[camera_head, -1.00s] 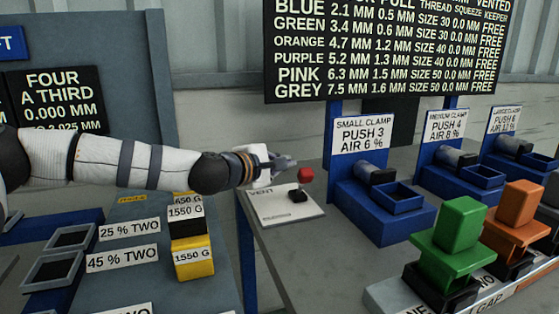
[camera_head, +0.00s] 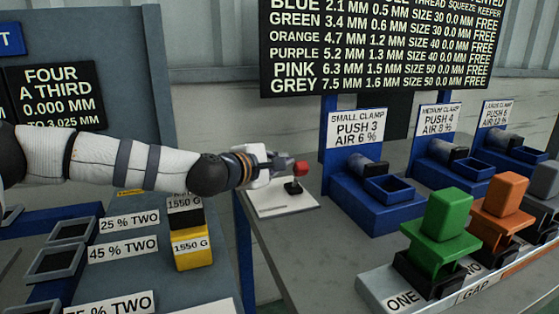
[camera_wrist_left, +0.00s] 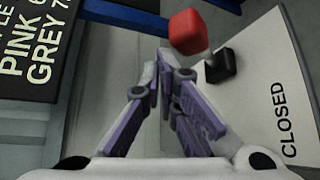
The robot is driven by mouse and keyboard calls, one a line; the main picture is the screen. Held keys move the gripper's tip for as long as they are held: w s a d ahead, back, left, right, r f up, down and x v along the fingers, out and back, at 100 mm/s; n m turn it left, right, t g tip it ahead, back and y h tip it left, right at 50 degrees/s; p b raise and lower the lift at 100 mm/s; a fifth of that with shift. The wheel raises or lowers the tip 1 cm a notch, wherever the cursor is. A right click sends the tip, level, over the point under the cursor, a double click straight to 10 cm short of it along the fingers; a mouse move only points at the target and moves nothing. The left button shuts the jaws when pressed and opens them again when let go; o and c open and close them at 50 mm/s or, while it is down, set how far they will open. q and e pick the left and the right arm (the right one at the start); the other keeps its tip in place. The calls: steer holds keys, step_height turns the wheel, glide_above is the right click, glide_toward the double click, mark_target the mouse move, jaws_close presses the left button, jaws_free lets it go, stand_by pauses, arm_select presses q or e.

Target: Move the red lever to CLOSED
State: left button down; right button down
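The red lever (camera_head: 300,168) has a red knob above a black base (camera_head: 292,187) on a white plate (camera_head: 268,206). In the left wrist view the red knob (camera_wrist_left: 187,32) is just beyond the fingertips, slightly right, and the black base (camera_wrist_left: 220,65) is to its lower right. The word CLOSED (camera_wrist_left: 287,120) is on the plate at the right. My left gripper (camera_head: 286,162) is at the knob's left side in the head view. Its fingers (camera_wrist_left: 167,68) meet at the tips with nothing between them; whether they touch the knob is unclear. My right gripper is not in view.
The plate lies on a grey bench (camera_head: 330,250). A blue small clamp stand (camera_head: 375,207) is right of the lever, with green (camera_head: 441,225) and orange (camera_head: 498,205) blocks nearer the front. A yellow-black weight stack (camera_head: 191,248) is on the left bench.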

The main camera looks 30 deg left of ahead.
arm_select(q)
steer(key=shift+s+d+f, duration=0.15)
steer(key=shift+d+f, duration=0.15)
steer(key=shift+d, duration=0.05)
steer(key=v, duration=0.7)
steer(key=shift+a+r, duration=0.3)
steer(key=shift+r, duration=0.1)
steer(key=shift+s, duration=0.1)
